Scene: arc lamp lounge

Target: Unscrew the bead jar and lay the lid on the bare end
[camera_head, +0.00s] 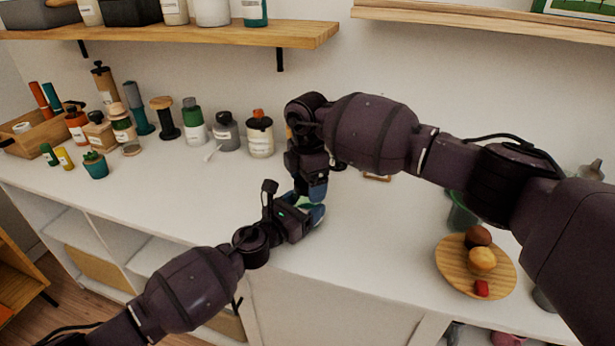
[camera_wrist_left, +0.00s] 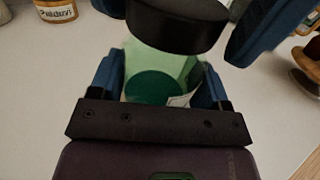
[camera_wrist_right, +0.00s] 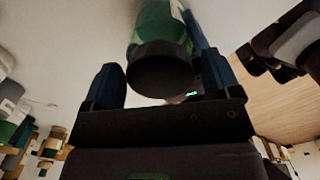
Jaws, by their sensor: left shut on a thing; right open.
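The bead jar (camera_wrist_left: 150,62) is a green see-through jar with a darker green base, and its black lid (camera_wrist_left: 178,28) is at its top. My left gripper (camera_head: 305,212) is shut around the jar body above the white counter (camera_head: 210,195). My right gripper (camera_head: 314,194) is open, with its blue fingers on either side of the lid. In the right wrist view the lid (camera_wrist_right: 160,70) lies between those fingers, with a gap at the left finger. In the head view the grippers hide most of the jar. Whether the lid has turned cannot be told.
A round wooden board (camera_head: 450,262) with muffins and a red item is at the right, near a green cup (camera_head: 461,212). The counter left of my grippers is clear. A wooden shelf (camera_head: 250,37) hangs above.

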